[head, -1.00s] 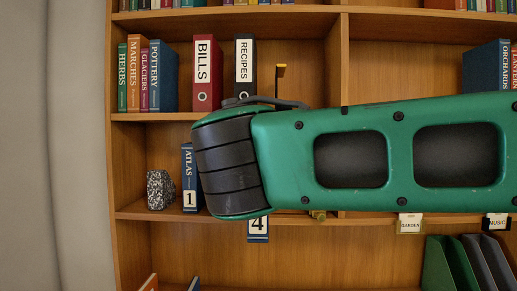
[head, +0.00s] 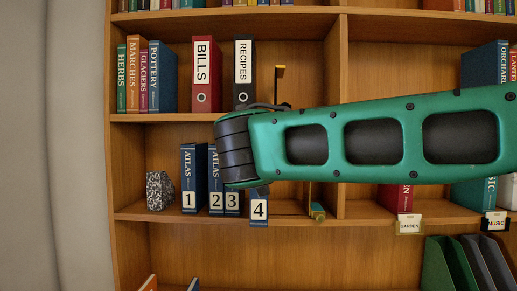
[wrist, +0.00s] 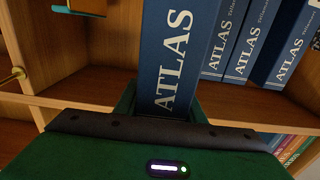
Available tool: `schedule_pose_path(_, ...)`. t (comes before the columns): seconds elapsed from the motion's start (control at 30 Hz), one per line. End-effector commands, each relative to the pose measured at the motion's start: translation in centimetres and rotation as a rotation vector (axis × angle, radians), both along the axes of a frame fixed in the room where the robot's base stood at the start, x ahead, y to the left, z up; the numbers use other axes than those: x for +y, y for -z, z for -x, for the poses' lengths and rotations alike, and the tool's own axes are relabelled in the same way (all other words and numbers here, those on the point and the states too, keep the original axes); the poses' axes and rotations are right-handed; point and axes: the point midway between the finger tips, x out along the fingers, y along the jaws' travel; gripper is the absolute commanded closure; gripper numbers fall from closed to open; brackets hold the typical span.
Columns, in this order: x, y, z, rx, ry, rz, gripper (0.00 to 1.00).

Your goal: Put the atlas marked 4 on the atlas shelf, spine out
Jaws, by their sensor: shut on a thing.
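The blue atlas marked 4 (head: 259,211) is upright at the front edge of the atlas shelf (head: 160,216), its number label facing out. Only its lower part shows in the head view, below my arm. In the wrist view my gripper (wrist: 160,106) is shut on this atlas (wrist: 172,55), with its spine toward the camera. Atlas 1 (head: 188,180), atlas 2 (head: 215,185) and atlas 3 (head: 232,203) stand left of it with spines out, and they show at the right of the wrist view (wrist: 243,40). My arm hides the upper part of atlas 3.
A speckled stone block (head: 159,190) stands left of atlas 1. A green and yellow piece (head: 317,211) is right of atlas 4, near the upright divider (head: 341,203). Some bare shelf lies between atlas 4 and that piece.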

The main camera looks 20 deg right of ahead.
Motion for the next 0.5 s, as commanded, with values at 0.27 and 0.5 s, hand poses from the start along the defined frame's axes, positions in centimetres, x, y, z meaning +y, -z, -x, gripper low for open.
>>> schedule_pose_path(0.27,-0.9,-0.1,-2.5,-0.002,0.003,0.0,1.0)
schedule_pose_path(0.5,-1.7,-0.2,-4.6,-0.003,0.003,-0.001,1.0)
